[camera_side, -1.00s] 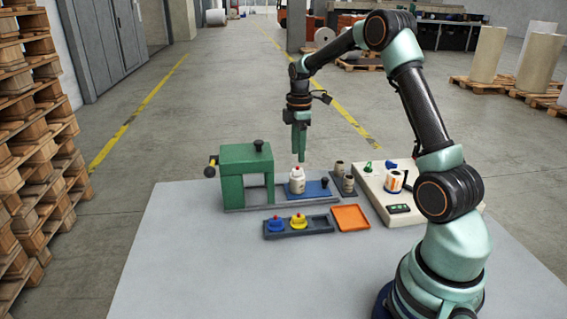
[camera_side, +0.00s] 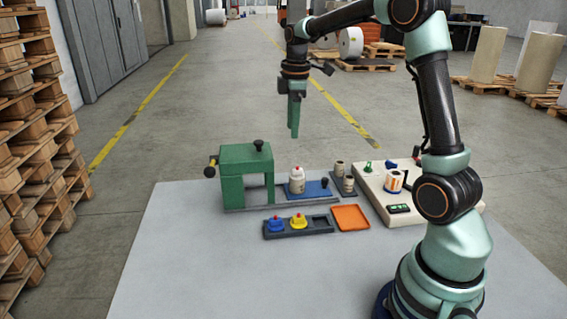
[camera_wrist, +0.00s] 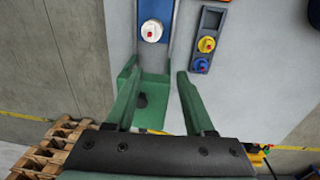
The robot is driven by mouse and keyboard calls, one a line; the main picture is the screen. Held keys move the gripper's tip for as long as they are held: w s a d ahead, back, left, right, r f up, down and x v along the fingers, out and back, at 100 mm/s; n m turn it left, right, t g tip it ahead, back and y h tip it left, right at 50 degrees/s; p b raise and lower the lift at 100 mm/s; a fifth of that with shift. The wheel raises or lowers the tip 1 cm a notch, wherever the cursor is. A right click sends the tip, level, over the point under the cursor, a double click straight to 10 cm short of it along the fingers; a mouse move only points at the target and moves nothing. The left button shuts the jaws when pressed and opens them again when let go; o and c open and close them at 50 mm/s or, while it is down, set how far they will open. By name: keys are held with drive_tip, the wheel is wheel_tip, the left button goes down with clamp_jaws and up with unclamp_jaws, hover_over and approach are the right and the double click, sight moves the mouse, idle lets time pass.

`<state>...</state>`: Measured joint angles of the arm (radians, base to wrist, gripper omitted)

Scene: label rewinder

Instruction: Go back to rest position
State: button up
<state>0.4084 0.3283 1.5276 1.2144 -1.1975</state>
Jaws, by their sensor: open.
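My gripper (camera_side: 294,116) is raised well above the table in the side view, pointing down, apart from everything. In the wrist view my gripper (camera_wrist: 157,80) shows two green fingers spread apart with nothing held between them. Below it, a white bottle with a red tip (camera_side: 297,180) stands upright on a blue plate (camera_side: 318,189) beside a green press-like frame (camera_side: 229,176). The bottle also shows from above in the wrist view (camera_wrist: 151,31).
A dark tray (camera_side: 318,227) holds a blue piece (camera_side: 276,224) and a yellow piece (camera_side: 298,221). An orange tray (camera_side: 350,218) lies right of it. A cream machine (camera_side: 372,195) with a label roll (camera_side: 394,182) stands further right. The table's front left (camera_side: 190,270) is clear.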

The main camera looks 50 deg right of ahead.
drive_tip(key=s+a+r+m+t, duration=0.2)
drive_tip(key=s+a+m+t, duration=0.2)
drive_tip(key=s+a+m, duration=0.5)
drive_tip(key=s+a, duration=0.4)
drive_tip(key=a, duration=0.5)
drive_tip(key=shift+s+r+t, duration=0.2)
drive_tip(key=shift+s+t, duration=0.05)
drive_tip(key=shift+t, duration=0.15)
